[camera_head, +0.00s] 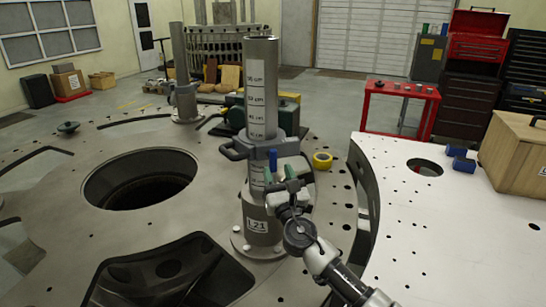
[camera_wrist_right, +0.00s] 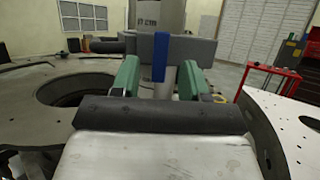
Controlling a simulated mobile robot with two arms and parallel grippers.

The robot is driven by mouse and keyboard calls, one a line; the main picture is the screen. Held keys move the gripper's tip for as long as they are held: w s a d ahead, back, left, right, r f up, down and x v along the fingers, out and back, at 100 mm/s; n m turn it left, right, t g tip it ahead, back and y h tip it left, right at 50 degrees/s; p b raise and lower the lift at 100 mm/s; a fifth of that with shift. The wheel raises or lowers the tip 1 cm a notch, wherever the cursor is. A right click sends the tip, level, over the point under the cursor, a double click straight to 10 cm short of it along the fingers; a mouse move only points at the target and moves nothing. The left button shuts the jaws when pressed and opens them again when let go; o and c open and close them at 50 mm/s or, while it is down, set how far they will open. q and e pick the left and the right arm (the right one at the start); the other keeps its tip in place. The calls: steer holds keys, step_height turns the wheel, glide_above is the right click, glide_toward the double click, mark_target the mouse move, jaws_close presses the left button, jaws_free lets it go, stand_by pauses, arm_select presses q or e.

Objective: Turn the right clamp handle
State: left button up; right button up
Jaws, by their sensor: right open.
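A grey clamp collar (camera_head: 262,148) sits around an upright metal post (camera_head: 260,95) with a printed scale. A short upright blue handle (camera_head: 273,160) is at the front of the clamp; it also shows in the right wrist view (camera_wrist_right: 160,57) against the grey clamp block (camera_wrist_right: 190,48). A dark looped handle (camera_head: 233,151) sticks out on the clamp's left. My right gripper (camera_head: 279,173) is just in front of the clamp. Its green fingers are open, one on each side of the blue handle in the wrist view. Contact cannot be told. My left gripper is not in view.
The post stands on a large round metal plate (camera_head: 185,235) with a big round hole (camera_head: 140,180) at left. A yellow tape roll (camera_head: 322,160) lies right of the post. A second light plate (camera_head: 440,230) holds blue cylinders (camera_head: 462,163) and a wooden box (camera_head: 515,150).

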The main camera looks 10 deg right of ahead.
mark_target(274, 162)
steer(key=x, duration=0.5)
steer(key=shift+f, duration=0.1)
jaws_close()
